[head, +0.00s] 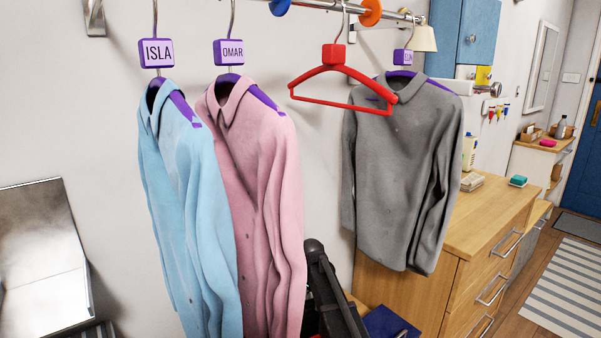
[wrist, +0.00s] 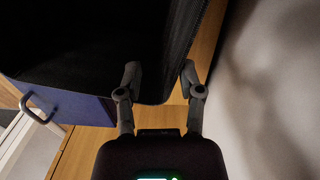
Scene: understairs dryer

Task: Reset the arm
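In the head view, a black arm-like part (head: 330,290) shows at the bottom middle, between the pink shirt and the wooden dresser. The fingertips are not seen there.
A blue shirt (head: 190,200), a pink shirt (head: 255,190) and a grey shirt (head: 402,175) hang from a rail (head: 325,5). An empty red hanger (head: 340,70) hangs before the grey shirt. A wooden dresser (head: 490,215) stands right; striped rug (head: 570,295) and floor lie beyond.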

